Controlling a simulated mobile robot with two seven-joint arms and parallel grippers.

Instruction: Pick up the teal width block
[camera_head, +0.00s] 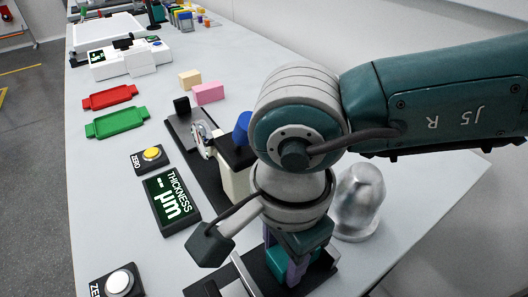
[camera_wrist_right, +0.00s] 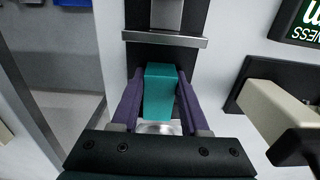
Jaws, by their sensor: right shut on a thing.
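The teal width block (camera_wrist_right: 160,92) stands between the two purple fingers of my right gripper (camera_wrist_right: 160,84) in the right wrist view. The fingers press on its two sides. In the head view my right gripper (camera_head: 284,262) points down at the near end of the table, over a dark fixture (camera_head: 258,274) with a pale metal bar. Part of the teal block shows there beside a purple finger; the wrist and fingers hide the rest. I cannot tell whether the block touches the fixture. My left gripper is in neither view.
A clear dome-shaped object (camera_head: 358,200) stands close right of my wrist. Left are a thickness display (camera_head: 172,203), a yellow-button box (camera_head: 150,157) and a white-button box (camera_head: 118,283). Green (camera_head: 117,122) and red (camera_head: 110,97) trays lie farther back. A dial gauge stand (camera_head: 190,128) is behind my wrist.

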